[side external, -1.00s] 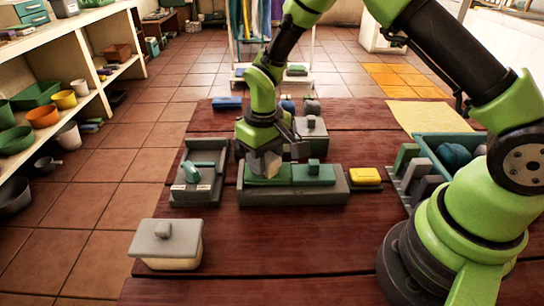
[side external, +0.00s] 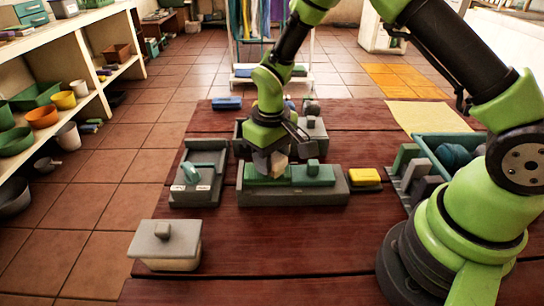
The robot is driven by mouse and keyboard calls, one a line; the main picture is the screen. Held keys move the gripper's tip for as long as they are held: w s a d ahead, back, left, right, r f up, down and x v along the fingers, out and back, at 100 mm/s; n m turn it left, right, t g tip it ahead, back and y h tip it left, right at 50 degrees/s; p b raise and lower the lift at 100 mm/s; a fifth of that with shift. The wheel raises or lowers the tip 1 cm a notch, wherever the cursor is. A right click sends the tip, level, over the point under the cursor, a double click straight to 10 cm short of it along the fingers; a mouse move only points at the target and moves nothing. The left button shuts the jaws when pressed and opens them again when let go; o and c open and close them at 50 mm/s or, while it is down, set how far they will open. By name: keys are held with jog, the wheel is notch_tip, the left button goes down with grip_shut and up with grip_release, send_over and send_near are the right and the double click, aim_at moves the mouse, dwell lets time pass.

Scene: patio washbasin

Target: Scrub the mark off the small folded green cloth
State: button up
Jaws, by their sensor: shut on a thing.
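A shallow grey tray (side external: 290,198) stands on the dark red table and holds flat green pieces side by side. The left flat green piece (side external: 262,181) looks like the folded green cloth. A green piece with a small knob (side external: 314,173) lies at the right end of the tray. My gripper (side external: 275,164) points down over the left green piece and is shut on a small beige block (side external: 279,164). The block is at or just above the green surface; I cannot tell if it touches. No mark is visible on the cloth; the gripper and block cover part of it.
A grey tray with a green-handled tool (side external: 190,172) stands left, a yellow sponge (side external: 365,177) right. A lidded grey box (side external: 167,245) is front left. A lidded grey container (side external: 311,132) stands close behind. A teal crate (side external: 447,138) and rack are right. The front middle is clear.

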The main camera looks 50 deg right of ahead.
jog(key=shift+w+a+f, duration=0.1)
jog(key=shift+w+a, duration=0.7)
jog(key=shift+s+d, duration=1.05)
jog(key=shift+w+a, duration=1.05)
jog(key=shift+s+d, duration=1.1)
jog(key=shift+r, duration=2.55)
